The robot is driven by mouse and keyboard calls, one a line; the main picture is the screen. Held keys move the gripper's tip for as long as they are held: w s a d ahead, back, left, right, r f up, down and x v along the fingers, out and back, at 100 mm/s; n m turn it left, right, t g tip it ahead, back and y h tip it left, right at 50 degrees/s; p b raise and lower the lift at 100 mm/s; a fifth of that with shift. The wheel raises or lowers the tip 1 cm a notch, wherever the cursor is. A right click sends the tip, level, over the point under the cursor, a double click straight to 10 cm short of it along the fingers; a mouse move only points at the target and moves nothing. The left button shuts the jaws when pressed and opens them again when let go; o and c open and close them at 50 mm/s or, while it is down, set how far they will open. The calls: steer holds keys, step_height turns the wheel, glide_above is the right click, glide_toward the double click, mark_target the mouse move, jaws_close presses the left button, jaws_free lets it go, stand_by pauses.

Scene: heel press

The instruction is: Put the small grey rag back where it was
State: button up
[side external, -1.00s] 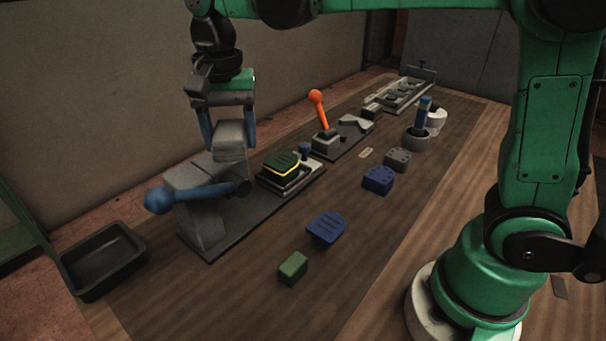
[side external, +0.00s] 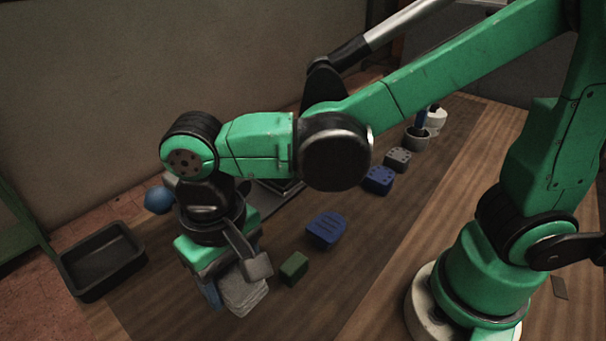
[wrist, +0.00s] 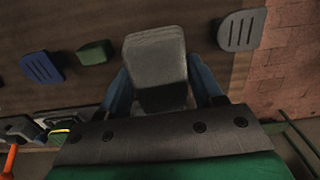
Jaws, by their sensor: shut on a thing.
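The small grey rag (side external: 243,295) is a thick, pale grey folded pad. My gripper (side external: 232,284) is shut on it, with the rag between its blue fingers, at the front left of the table. In the wrist view the rag (wrist: 158,62) sits in the middle between the two fingers of my gripper (wrist: 162,88). I cannot tell whether its lower end touches the table. The green block (side external: 294,268) lies just right of the rag in the side view. The press is mostly hidden behind my arm; its blue knob (side external: 158,200) shows.
A black tray (side external: 72,276) stands at the left edge. A blue ridged heel (side external: 326,230) lies beyond the green block. A dark grey ridged heel (wrist: 241,30) shows at the wrist view's upper right. Blue (side external: 378,180) and grey (side external: 398,159) blocks lie farther back.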

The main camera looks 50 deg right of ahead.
mark_target(247, 324)
step_height(247, 324, down, 9)
steer(key=shift+f, duration=0.15)
stand_by(0.4)
steer(key=o, duration=1.3)
steer(key=shift+f, duration=0.15)
steer(key=shift+o, duration=0.2)
